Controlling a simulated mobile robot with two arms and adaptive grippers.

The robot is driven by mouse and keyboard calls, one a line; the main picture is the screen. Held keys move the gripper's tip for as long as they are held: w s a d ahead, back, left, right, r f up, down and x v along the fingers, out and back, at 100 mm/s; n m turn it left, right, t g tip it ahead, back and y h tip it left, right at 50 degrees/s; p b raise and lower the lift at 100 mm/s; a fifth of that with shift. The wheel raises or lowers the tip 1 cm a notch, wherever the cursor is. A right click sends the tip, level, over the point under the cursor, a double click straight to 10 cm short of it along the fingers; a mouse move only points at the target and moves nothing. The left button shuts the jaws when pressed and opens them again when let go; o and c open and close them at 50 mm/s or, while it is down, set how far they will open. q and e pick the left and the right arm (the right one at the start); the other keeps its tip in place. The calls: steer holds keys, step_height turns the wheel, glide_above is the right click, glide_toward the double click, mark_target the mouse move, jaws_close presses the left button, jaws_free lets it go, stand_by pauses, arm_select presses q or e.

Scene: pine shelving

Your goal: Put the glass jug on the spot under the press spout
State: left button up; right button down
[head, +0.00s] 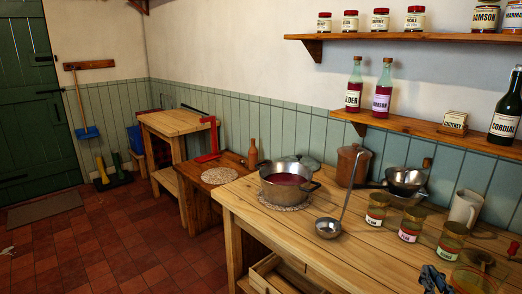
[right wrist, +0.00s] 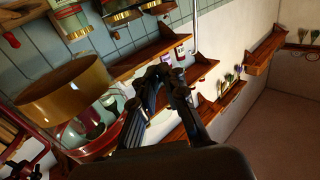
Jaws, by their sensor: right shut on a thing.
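My right gripper (head: 435,279) is at the bottom of the head view, over the near edge of the pine table. Its dark fingers (right wrist: 172,82) also show in the right wrist view, close together. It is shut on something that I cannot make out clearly. A round glass vessel with an amber inside (head: 472,282) is just right of it, cut by the frame edge. I cannot tell whether this is the glass jug. A red frame (head: 213,134), possibly the press, stands at the far low bench near a pale round mat (head: 219,175). No spout is discernible. My left gripper is not in view.
The pine table (head: 270,222) holds a pot of red liquid (head: 288,186), a ladle (head: 328,229), a brown crock (head: 352,166), several labelled jars (head: 411,224) and a pale mug (head: 466,207). Wall shelves carry bottles (head: 381,90). Tiled floor (head: 130,235) lies open at left.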

steer(key=s+a+f+n+y+p, duration=0.1)
steer(key=a+y, duration=0.1)
steer(key=a, duration=0.7)
steer(key=s+a+f+n+y+p, duration=0.1)
steer(key=s+a+f, duration=0.1)
steer(key=a, duration=0.7)
steer(key=s+f, duration=0.2)
steer(key=s, duration=0.5)
steer(key=shift+s+a+f, duration=0.15)
steer(key=shift+s+a, duration=0.05)
steer(key=shift+s, duration=0.1)
steer(key=shift+d, duration=0.1)
steer(key=w+d+r+h, duration=0.1)
steer(key=w+d+r, duration=0.1)
steer(key=d, duration=0.5)
steer(key=w+d+r+m+h+b, duration=0.1)
steer(key=w+d+r, duration=0.2)
steer(key=w+d, duration=0.2)
steer(key=w+d+r+m+h+b, duration=0.1)
steer(key=w+d+r, duration=0.1)
steer(key=d, duration=0.7)
steer(key=shift+w+r+h, duration=0.15)
steer(key=shift+w+h, duration=0.25)
steer(key=shift+w, duration=0.45)
